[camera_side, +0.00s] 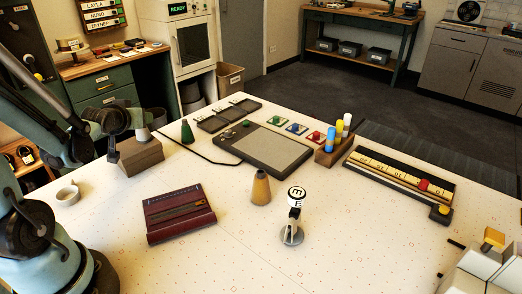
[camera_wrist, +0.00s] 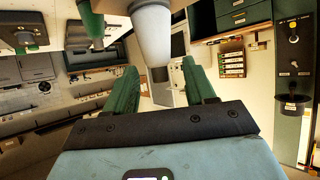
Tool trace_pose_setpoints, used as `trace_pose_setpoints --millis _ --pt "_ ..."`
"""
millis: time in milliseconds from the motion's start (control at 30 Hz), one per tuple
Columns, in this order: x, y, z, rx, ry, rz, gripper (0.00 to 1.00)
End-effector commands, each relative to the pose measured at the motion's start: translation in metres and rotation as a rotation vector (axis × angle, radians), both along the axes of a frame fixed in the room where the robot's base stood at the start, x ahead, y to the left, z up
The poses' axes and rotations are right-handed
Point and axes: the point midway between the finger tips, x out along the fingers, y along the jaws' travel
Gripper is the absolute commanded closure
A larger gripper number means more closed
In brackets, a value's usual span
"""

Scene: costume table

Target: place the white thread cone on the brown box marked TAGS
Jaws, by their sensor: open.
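The white thread cone (camera_side: 143,134) appears to stand upright on the brown box (camera_side: 141,159) at the left of the table; my gripper hides part of it. No TAGS mark is readable on the box. My gripper (camera_side: 134,118) is just above and around the cone's upper part. In the wrist view, which is upside down, the cone (camera_wrist: 152,35) points down the picture, its narrow end lying between the two green fingers of my gripper (camera_wrist: 160,66). The fingers are apart, with visible gaps beside the narrow end.
A green cone (camera_side: 187,131) stands right of the box, and a tan cone (camera_side: 260,188) mid-table. A black-framed pad (camera_side: 265,147), a peg rack (camera_side: 331,152) and a round-headed stand (camera_side: 292,234) lie further right.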

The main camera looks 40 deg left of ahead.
Motion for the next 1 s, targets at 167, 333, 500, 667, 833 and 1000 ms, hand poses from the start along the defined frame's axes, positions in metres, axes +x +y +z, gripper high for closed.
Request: trace_pose_setpoints --millis 167,333,500,667,833,1000 --pt "-0.001 -0.001 0.003 0.000 0.000 0.000 0.45" --pt "-0.008 -0.008 0.009 0.001 0.001 -0.002 0.45" --pt "-0.017 -0.017 0.015 0.000 0.000 -0.001 0.45" --pt "-0.024 -0.024 0.021 0.001 0.001 0.000 0.45" --pt "-0.031 -0.031 0.026 0.000 0.000 -0.001 0.45" --pt "-0.038 -0.037 0.032 0.001 0.001 -0.002 0.45"
